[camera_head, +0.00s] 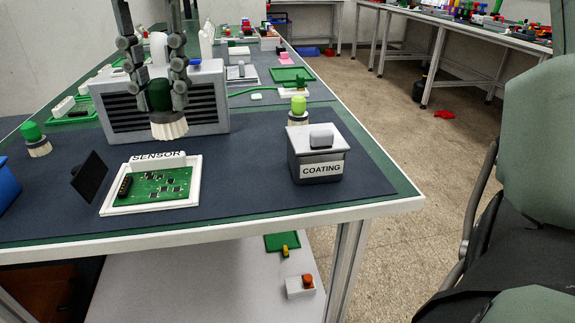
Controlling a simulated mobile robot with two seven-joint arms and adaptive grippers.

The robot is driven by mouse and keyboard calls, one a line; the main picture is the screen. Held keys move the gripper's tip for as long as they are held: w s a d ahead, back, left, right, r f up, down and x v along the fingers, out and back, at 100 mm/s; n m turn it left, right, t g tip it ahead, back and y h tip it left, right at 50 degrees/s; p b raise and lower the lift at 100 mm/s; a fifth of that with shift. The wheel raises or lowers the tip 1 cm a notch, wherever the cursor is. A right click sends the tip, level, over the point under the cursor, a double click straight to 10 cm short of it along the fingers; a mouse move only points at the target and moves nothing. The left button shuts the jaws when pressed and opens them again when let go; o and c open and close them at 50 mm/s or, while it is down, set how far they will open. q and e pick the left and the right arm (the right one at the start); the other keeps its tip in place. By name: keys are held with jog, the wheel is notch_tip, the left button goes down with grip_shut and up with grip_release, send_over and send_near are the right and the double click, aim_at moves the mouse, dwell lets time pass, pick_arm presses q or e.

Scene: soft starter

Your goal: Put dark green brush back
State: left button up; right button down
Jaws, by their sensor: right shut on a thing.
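My right gripper (158,88) comes down from the top of the picture, upright. It is shut on the dark green brush (159,97), one finger on each side of the handle. The brush hangs with its pale bristles down, in front of the grey vented box. I cannot tell whether the bristles touch anything. A brighter green brush (31,133) stands at the left of the table, bristles down. A yellow-green brush (298,105) stands behind the coating container (317,156). My left gripper is not in view.
A circuit board (155,187) lies in a white tray (190,196) labelled SENSOR, in front of the brush. A tilted black panel (89,175) stands to its left, and a blue bin (6,187) is at the left edge. The mat (245,165) is clear between tray and coating container.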

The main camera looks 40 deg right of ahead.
jog(key=shift+s+f+m, duration=0.1)
jog(key=shift+m, duration=0.3)
jog(key=d+f, duration=0.2)
jog(key=d, duration=0.1)
jog(key=d+f, duration=0.3)
jog(key=d, duration=0.1)
jog(key=s+d+f, duration=0.1)
jog(key=d+f, duration=0.1)
jog(key=d, duration=0.2)
jog(key=shift+d+f, duration=0.25)
jog(key=shift+f, duration=0.05)
notch_tip(320, 180, down, 2)
jog(key=shift+f, duration=0.25)
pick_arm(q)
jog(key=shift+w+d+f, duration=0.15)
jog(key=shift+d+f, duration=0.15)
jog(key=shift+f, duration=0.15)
pick_arm(e)
jog(key=shift+w+f, duration=0.1)
jog(key=shift+f, duration=0.25)
jog(key=shift+f, duration=0.1)
